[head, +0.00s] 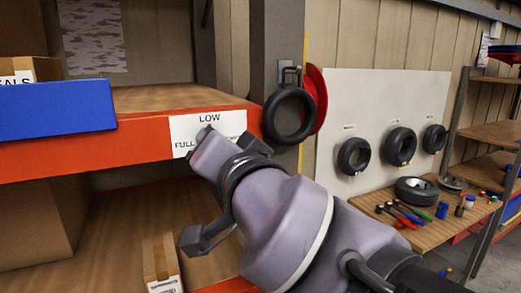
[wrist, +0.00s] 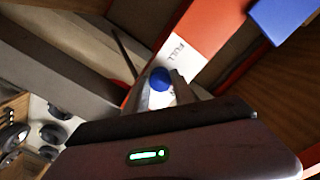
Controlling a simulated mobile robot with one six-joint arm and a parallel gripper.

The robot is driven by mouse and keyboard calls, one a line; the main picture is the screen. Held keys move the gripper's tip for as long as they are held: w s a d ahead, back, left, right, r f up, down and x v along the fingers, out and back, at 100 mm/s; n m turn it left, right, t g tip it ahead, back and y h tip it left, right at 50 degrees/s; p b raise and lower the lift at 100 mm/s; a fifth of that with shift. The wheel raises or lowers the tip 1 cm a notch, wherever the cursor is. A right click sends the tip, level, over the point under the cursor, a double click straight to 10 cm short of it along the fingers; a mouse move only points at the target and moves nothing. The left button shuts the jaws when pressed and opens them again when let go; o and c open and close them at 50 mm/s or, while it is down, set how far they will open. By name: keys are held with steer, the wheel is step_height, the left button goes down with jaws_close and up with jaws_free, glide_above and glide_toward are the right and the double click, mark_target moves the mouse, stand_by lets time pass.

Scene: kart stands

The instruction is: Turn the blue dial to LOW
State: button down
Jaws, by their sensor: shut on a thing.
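The blue dial (wrist: 160,79) shows in the wrist view, in front of a white label plate (wrist: 183,57) on which FULL can be read. In the head view the white plate (head: 183,130) sits on the orange shelf beam, with LOW at the top and FULL at the left; other lettering is partly covered. My gripper (head: 204,134) reaches across the plate and hides the dial there. In the wrist view my gripper (wrist: 165,88) is shut on the blue dial. Which mark the dial points to cannot be told.
The orange beam (head: 90,155) carries a blue panel (head: 57,107) to the left. A black tyre (head: 289,116) hangs close to the right of my gripper. A wooden bench (head: 433,232) with tools stands at the right. A cardboard box (head: 160,258) stands below.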

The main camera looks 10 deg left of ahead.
steer(key=shift+m, duration=0.3)
stand_by(0.4)
steer(key=c, duration=1.1)
jaws_free()
steer(key=shift+o, duration=0.2)
